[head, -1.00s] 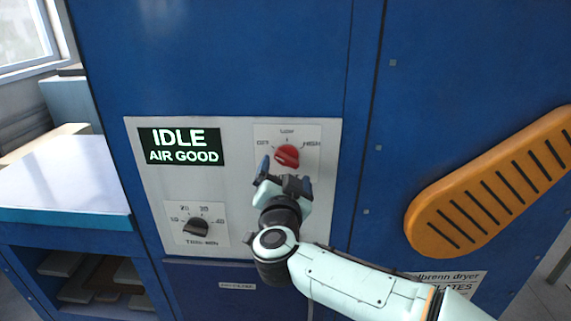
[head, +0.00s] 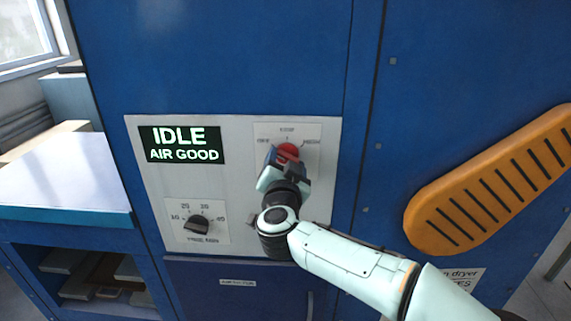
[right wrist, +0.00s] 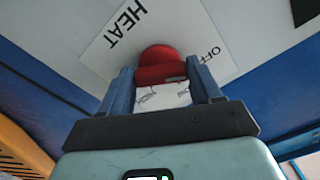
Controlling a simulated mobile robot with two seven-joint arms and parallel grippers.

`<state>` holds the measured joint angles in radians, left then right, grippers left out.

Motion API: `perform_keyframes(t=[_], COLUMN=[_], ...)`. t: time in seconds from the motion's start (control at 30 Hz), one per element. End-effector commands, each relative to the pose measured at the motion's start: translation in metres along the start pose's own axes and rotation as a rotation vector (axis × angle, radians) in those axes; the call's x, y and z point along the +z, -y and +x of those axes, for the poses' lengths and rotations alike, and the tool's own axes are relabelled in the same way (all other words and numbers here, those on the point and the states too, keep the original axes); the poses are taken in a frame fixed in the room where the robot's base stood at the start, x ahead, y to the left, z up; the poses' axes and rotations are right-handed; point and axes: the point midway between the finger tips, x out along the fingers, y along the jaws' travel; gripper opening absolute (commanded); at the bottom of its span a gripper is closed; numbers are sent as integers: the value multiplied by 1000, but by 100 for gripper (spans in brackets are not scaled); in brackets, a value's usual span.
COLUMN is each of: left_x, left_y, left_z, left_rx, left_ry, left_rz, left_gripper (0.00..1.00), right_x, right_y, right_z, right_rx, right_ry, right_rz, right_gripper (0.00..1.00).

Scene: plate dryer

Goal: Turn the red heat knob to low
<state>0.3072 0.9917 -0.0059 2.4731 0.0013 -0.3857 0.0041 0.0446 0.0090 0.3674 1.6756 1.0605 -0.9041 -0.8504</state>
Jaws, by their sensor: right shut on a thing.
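The red heat knob (head: 288,151) sits on a white label plate in the upper right of the grey control panel (head: 240,150). Marks stand at its left, top and right; the top one looks like LOW. My right gripper (head: 287,161) is at the knob, its fingers on either side of it. In the right wrist view the red knob (right wrist: 160,60) is between the two blue fingers (right wrist: 160,74), which are shut on it. HEAT and OFF show on the plate there. The knob's pointing direction is partly hidden by the gripper. My left gripper is not in view.
A display (head: 182,145) reads IDLE, AIR GOOD. A dark timer knob (head: 197,222) is at the panel's lower left. An orange slotted handle-like part (head: 490,185) stands out on the blue cabinet at right. A white-topped bench (head: 60,180) stands at left.

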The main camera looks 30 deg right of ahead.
Motion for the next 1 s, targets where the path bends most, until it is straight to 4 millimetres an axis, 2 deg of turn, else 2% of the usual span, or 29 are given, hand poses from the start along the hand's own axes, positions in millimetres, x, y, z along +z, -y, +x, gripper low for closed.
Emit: perform_keyframes(t=[0.37,1.0], left_x=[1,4], left_y=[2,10], left_z=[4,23], left_rx=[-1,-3], left_ry=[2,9], left_rz=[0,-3], left_gripper=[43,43], right_x=[1,1], right_y=[0,2], right_z=[0,0], right_rx=[1,2], right_ry=[0,1], right_rz=[136,716], right_gripper=[33,33])
